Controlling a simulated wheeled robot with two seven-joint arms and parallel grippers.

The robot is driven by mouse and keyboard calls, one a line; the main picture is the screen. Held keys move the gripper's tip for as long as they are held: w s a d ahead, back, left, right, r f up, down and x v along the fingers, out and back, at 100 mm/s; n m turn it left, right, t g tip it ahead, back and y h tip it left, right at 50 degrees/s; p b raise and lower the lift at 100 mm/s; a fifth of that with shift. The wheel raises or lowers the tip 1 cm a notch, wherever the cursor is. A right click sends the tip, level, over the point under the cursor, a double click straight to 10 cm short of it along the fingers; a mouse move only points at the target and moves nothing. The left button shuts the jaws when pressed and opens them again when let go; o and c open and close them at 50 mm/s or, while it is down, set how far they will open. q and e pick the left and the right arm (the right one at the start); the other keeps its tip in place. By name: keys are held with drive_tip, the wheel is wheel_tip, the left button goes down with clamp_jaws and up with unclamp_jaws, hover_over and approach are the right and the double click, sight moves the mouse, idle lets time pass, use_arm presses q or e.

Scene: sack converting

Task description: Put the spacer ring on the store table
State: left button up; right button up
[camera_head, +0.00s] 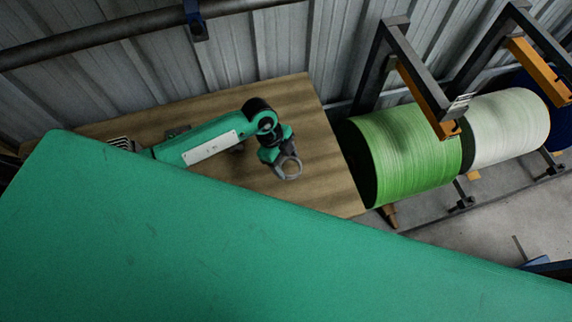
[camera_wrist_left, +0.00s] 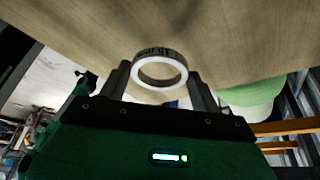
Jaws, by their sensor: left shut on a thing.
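The spacer ring (camera_head: 289,177) is a grey-white band with dark print on its side. My left gripper (camera_head: 284,158) is shut on it, over the right part of a brown wooden table (camera_head: 326,172), which looks like the store table. In the left wrist view the ring (camera_wrist_left: 160,86) sits between the two dark fingers, with its opening facing the camera. I cannot tell whether the ring touches the table. My right gripper is in neither view.
A green roll (camera_head: 405,150) and a white roll (camera_head: 507,128) hang on a dark frame (camera_head: 375,65) right of the table. A corrugated wall (camera_head: 250,55) with a pipe (camera_head: 110,30) stands behind. The tabletop around the ring looks clear.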

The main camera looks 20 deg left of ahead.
sight(290, 175)
use_arm(q)
wheel_tip(290, 175, down, 4)
drive_tip(key=shift+f+p, duration=0.25)
drive_tip(key=shift+p, duration=0.2)
drive_tip(key=shift+f, duration=0.15)
drive_tip(key=o, duration=1.1)
drive_tip(key=shift+f, duration=0.1)
